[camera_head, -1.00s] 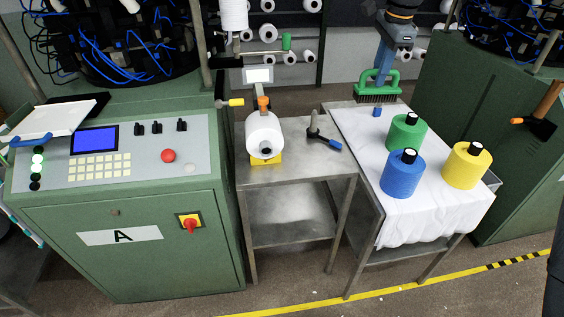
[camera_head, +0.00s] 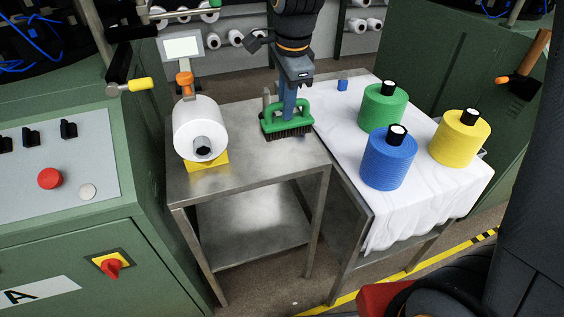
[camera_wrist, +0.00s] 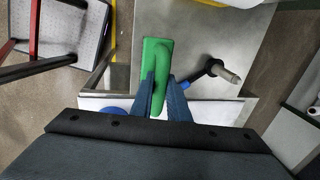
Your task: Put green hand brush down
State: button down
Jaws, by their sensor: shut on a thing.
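The green hand brush (camera_head: 287,122) is upright with its dark bristles down, at the right side of the bare metal table (camera_head: 245,165), near the white cloth. I cannot tell whether the bristles touch the metal. My gripper (camera_head: 288,102) is shut on the brush's handle from above. In the wrist view the brush (camera_wrist: 157,55) lies between the two blue fingers of my gripper (camera_wrist: 160,82). The gripper hides part of the handle.
Blue (camera_head: 388,162), green (camera_head: 382,108) and yellow (camera_head: 460,138) cones stand on the cloth-covered table (camera_head: 385,222). The metal table's front is clear.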

aim_at(285, 130)
jog(key=f, duration=0.3)
jog(key=f+p, duration=0.1)
jog(key=f, duration=0.3)
jog(key=shift+s+a+f, duration=0.15)
jog(key=shift+s, duration=0.05)
jog(key=shift+f, duration=1.9)
jog(key=shift+f, duration=0.1)
jog(key=c, duration=1.7)
grip_release()
